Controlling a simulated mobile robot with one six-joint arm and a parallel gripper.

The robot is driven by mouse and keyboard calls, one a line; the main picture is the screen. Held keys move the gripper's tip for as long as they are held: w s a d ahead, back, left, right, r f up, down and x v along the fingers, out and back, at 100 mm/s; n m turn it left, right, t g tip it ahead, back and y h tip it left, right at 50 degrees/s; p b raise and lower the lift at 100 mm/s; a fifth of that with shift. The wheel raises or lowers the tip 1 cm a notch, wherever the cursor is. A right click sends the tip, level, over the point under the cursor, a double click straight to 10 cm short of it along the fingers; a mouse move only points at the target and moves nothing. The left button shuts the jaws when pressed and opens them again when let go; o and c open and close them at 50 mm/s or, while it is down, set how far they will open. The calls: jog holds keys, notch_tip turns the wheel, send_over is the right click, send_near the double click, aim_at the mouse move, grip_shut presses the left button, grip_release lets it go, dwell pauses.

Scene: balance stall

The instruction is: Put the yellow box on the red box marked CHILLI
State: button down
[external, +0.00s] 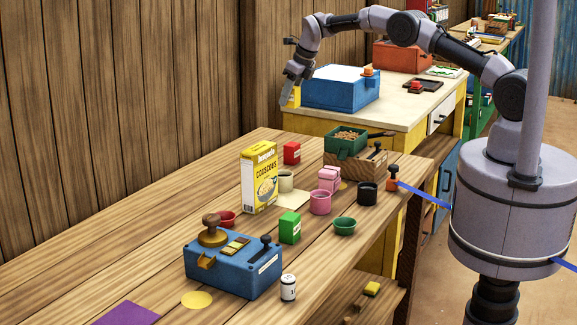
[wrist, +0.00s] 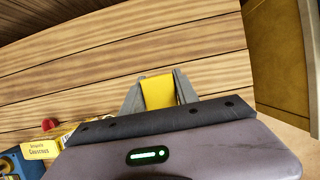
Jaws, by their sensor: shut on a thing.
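My gripper (external: 291,90) is shut on a plain yellow box (wrist: 158,92), gripped between the two grey fingers in the wrist view. In the external view the yellow box (external: 295,98) hangs below the fingers, left of the blue case. The small red box (external: 291,153) stands on the wooden table near its far end, lower in the picture than the held box and apart from it. Its white label is too small to read.
A tall yellow couscous carton (external: 260,180) stands beside the red box. A green tray (external: 347,140) on a wooden block, a cream cup (external: 286,182) and pink blocks (external: 329,178) are near. The blue case (external: 340,92) stands on the yellow cabinet behind. The table's far left is clear.

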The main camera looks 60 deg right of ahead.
aim_at(289, 143)
notch_tip(289, 143, down, 12)
jog(key=b, duration=0.3)
jog(key=shift+f, duration=0.1)
jog(key=shift+f, duration=0.15)
jog(key=c, duration=0.9)
grip_release()
